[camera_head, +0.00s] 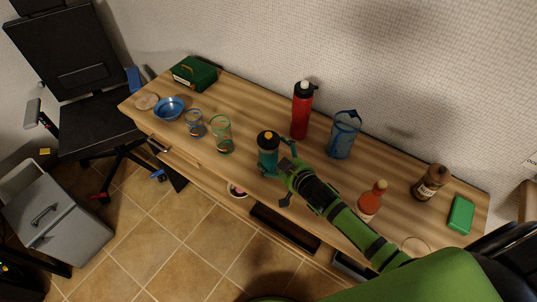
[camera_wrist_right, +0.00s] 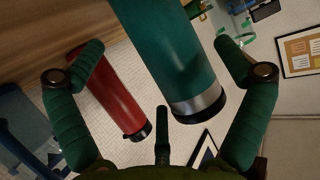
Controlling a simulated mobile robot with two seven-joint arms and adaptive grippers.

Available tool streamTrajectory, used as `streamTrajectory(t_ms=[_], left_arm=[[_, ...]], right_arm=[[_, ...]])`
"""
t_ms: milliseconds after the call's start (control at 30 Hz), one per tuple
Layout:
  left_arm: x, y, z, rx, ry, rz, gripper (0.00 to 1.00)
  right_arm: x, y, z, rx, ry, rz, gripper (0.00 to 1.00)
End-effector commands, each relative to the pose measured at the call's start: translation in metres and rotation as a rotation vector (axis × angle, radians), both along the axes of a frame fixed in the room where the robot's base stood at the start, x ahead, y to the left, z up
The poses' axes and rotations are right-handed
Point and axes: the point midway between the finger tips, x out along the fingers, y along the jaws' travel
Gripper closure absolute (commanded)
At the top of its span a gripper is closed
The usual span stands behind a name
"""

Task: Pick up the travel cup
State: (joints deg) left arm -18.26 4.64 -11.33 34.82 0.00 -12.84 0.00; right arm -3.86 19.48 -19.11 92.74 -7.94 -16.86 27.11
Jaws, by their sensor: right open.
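The travel cup (camera_head: 268,155) looks teal with a dark lid and a yellowish top. It stands upright near the front edge of the wooden table. In the right wrist view the teal cup (camera_wrist_right: 172,50) shows a silver band and a black end, and lies between the spread fingers. My right gripper (camera_head: 281,172) is open right beside the cup; its fingers (camera_wrist_right: 160,48) stand on both sides of it, with gaps visible in the wrist view. Part of the cup's lower side is hidden by the fingers. My left gripper is not in view.
A red bottle (camera_head: 301,112) and a blue pitcher (camera_head: 343,135) stand behind. Glasses (camera_head: 222,136) and a blue bowl (camera_head: 168,108) are to the left. A sauce bottle (camera_head: 370,200), a brown bottle (camera_head: 430,184) and a green box (camera_head: 461,214) are to the right.

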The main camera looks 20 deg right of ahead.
Motion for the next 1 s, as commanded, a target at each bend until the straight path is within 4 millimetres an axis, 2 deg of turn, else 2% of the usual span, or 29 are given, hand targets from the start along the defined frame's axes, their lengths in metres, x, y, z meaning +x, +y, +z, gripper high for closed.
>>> streamTrajectory(t_ms=[100,233,400,567,600,733,767,1000], left_arm=[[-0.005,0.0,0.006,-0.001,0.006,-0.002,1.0],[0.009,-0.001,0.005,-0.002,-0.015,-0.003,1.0],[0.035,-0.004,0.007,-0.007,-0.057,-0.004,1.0],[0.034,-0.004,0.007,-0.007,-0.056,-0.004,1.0],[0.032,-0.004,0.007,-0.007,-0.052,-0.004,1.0],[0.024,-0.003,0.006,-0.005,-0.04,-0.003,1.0],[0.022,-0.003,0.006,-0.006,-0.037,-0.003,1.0],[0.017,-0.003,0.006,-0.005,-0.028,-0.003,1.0]], right_arm=[[0.016,0.005,-0.003,0.0,-0.001,-0.001,0.0],[0.027,0.007,-0.009,0.0,-0.001,0.0,0.0],[0.031,0.008,-0.012,0.0,0.0,0.0,0.0],[0.031,0.008,-0.012,0.0,0.0,0.0,0.0],[0.031,0.008,-0.012,0.0,0.0,0.0,0.16],[0.031,0.008,-0.012,0.0,0.001,0.0,0.68],[0.031,0.008,-0.012,0.0,0.001,0.0,0.72],[0.031,0.008,-0.01,0.0,-0.003,0.0,0.72]])
